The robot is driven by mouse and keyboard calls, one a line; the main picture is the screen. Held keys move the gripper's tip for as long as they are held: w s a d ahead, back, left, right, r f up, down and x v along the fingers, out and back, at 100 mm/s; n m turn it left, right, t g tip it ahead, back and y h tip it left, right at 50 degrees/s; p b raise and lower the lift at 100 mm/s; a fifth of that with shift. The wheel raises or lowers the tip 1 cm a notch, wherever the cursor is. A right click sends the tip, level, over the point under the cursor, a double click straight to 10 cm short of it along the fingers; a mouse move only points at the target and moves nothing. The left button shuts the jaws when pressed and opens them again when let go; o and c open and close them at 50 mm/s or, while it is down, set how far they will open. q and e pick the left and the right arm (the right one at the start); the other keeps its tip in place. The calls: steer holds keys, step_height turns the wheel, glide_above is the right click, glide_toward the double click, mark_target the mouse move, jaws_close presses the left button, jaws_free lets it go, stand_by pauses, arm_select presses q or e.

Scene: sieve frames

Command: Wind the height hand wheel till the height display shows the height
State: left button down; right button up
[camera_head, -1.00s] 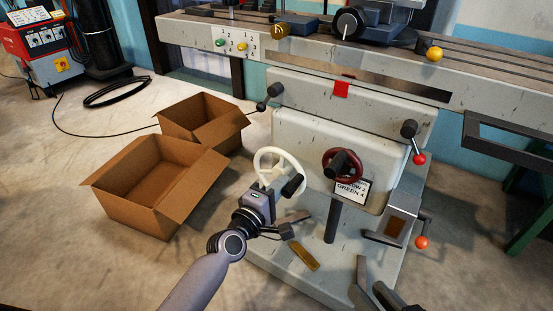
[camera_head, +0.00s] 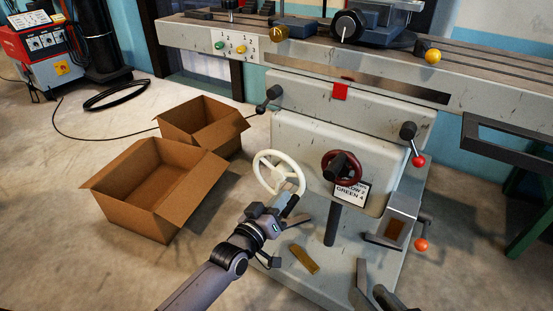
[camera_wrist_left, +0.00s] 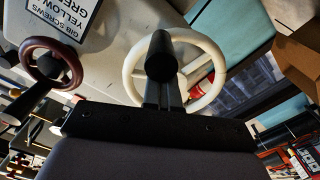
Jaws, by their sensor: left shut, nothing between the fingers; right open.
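A white spoked hand wheel (camera_head: 262,160) with a black handle is on the machine front. A dark red hand wheel (camera_head: 357,172) is to its right. Which is the height wheel, I cannot tell; no height display is readable. My left gripper (camera_head: 280,209) is shut and empty at the lower right of the white wheel, close to its handle. In the left wrist view the white wheel (camera_wrist_left: 215,48) is straight ahead, its black handle (camera_wrist_left: 160,58) in line with the fingers (camera_wrist_left: 163,96); contact is unclear. My right gripper (camera_head: 371,283) is open at the bottom, away from the wheels.
A sign (camera_head: 351,194) about gib screws partly shows below the red wheel. Red-knobbed levers (camera_head: 417,160) and an orange-knobbed crank (camera_head: 421,244) are on the right. Two cardboard boxes (camera_head: 130,205) stand left on the floor. A brass-coloured bar (camera_head: 304,259) lies on the machine base.

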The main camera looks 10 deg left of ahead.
arm_select(q)
steer(key=a+m, duration=0.1)
steer(key=m, duration=0.3)
steer(key=w+a+f+m, duration=0.1)
steer(key=m, duration=0.4)
steer(key=a+m, duration=0.2)
steer(key=m, duration=0.2)
steer(key=shift+w+f, duration=0.2)
steer(key=shift+f, duration=0.15)
steer(key=c, duration=1)
jaws_free()
steer(key=shift+d, duration=0.1)
